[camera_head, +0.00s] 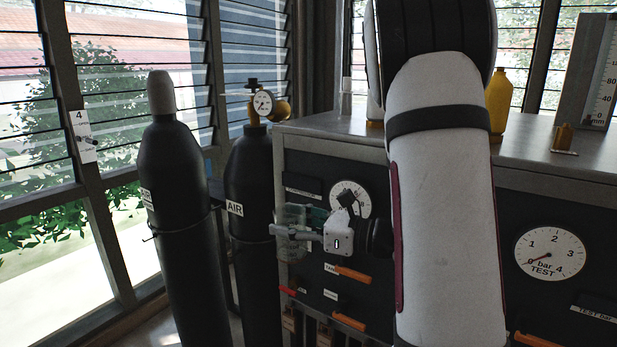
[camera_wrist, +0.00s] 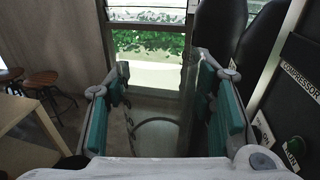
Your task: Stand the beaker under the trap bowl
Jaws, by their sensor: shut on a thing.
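My gripper (camera_head: 290,233) is shut on a clear glass beaker (camera_head: 292,216), in front of the left part of the dark panel. In the wrist view the beaker (camera_wrist: 157,112) sits between the two teal finger pads of my gripper (camera_wrist: 163,84), and its round edge shows low between them. The beaker looks roughly upright and is hard to make out against the background. I cannot pick out the trap bowl in either view; my arm covers the middle of the panel.
The dark panel (camera_head: 545,215) carries gauges and orange levers (camera_head: 352,274) close to my gripper. Two black AIR cylinders (camera_head: 180,220) stand at the left by the louvred windows. The bench top (camera_head: 560,172) holds a yellow bottle (camera_head: 499,100). Stools (camera_wrist: 45,82) and a table (camera_wrist: 25,130) show in the wrist view.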

